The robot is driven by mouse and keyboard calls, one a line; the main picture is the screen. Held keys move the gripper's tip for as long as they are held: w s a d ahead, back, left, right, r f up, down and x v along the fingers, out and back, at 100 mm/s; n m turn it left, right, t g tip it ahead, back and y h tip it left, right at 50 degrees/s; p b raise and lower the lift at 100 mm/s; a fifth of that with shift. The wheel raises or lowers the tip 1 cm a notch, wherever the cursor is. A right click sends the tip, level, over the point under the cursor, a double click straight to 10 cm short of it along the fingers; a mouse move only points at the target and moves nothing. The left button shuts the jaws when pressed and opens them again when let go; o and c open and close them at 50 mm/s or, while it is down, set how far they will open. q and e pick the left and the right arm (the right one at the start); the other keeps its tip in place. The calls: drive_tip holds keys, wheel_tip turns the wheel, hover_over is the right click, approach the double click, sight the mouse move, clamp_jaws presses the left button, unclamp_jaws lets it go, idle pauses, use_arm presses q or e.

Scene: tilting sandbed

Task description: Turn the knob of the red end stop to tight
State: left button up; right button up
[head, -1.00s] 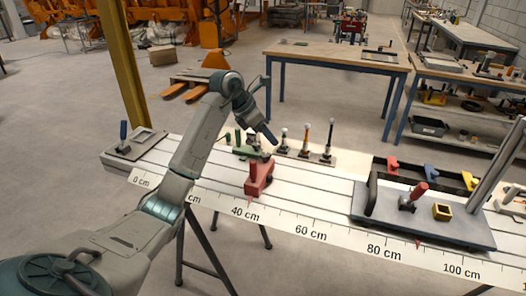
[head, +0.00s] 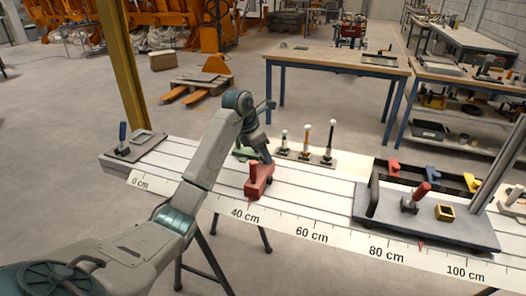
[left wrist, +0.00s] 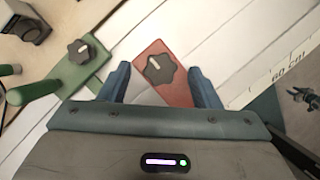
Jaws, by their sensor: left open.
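The red end stop (head: 259,182) stands on the slotted bed near the 40 cm mark. In the left wrist view its red body (left wrist: 178,92) carries a dark lobed knob (left wrist: 160,68) with a pale pointer line. My left gripper (head: 266,160) is above the red end stop. In the left wrist view its two blue fingers (left wrist: 158,78) are open, one on each side of the red body, with the knob just beyond the tips and between them. The fingers do not appear to touch the knob. My right gripper is not in view.
A green end stop (left wrist: 72,75) with its own dark knob (left wrist: 80,50) is close on the left in the wrist view. Several upright pins (head: 306,142) stand behind the bed. A grey plate (head: 430,222) with a red-handled lever (head: 415,197) lies to the right.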

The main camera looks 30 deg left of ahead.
use_arm(q)
drive_tip(key=shift+w+f, duration=0.1)
drive_tip(key=shift+f, duration=0.2)
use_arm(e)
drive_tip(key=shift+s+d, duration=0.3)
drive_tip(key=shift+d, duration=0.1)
use_arm(q)
drive_tip(key=shift+d, duration=0.1)
drive_tip(key=c, duration=1)
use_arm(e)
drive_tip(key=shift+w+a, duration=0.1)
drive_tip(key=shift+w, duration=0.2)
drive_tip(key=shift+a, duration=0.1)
